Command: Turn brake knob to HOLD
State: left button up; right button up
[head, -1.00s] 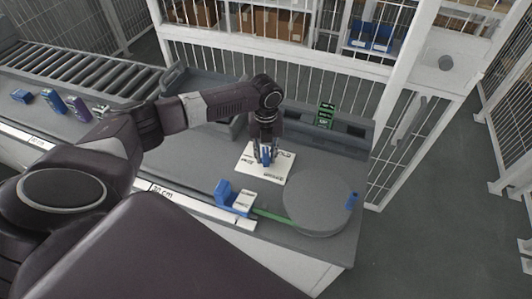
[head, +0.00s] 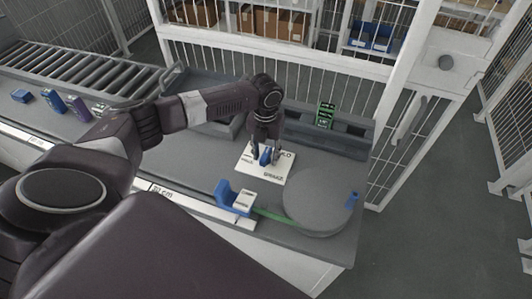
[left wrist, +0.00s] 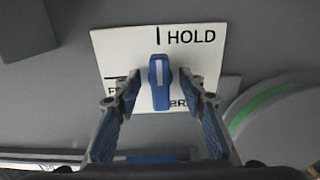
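The blue brake knob (left wrist: 159,96) stands on a white plate (left wrist: 112,45) marked HOLD, with other lettering partly hidden by my fingers. The white stripe on the knob points up in the left wrist view, toward the black tick beside HOLD. In the head view the knob (head: 265,157) and plate (head: 272,177) are on the grey bench. My left gripper (head: 266,153) is over the plate. Its fingers (left wrist: 160,76) are open, one on each side of the knob, with a visible gap on both sides. My right gripper is not in view.
A grey round disc (head: 318,200) lies right of the plate. A blue block (head: 228,196) stands at the bench's front edge, with a green strip (head: 275,216) beside it. A green item (head: 325,116) stands behind. A roller conveyor (head: 90,72) is at left.

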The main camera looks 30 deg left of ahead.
aim_at(266, 154)
pick_arm(q)
jog(key=shift+r, duration=0.1)
notch_tip(266, 154, up, 7)
jog(key=p, duration=0.6)
jog(key=shift+f, duration=0.2)
jog(key=shift+r+p, duration=0.95)
jog(key=shift+r, duration=0.2)
jog(key=shift+f, duration=0.1)
jog(key=shift+s+d, duration=0.1)
